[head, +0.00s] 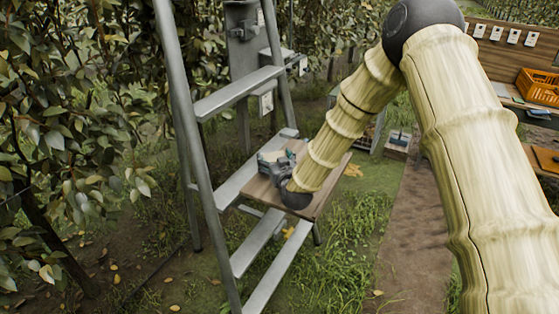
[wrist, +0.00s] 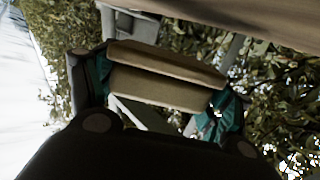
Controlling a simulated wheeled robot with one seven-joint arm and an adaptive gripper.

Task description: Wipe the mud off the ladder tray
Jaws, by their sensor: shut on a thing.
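The ladder tray (head: 327,186) is a flat brown wooden board beside the steps of a grey metal ladder (head: 197,150). My gripper (head: 272,164) is low over the tray's left part, in front of the ladder. My arm and gripper hide part of the tray. I cannot make out mud on the visible part, nor whether the cloth touches the board.
Leafy trees (head: 70,110) stand close on the left and behind the ladder. A wooden bench with an orange crate (head: 538,86) is at the far right. A small box (head: 397,146) stands on the ground behind the tray. A bare dirt path (head: 400,215) runs at the right.

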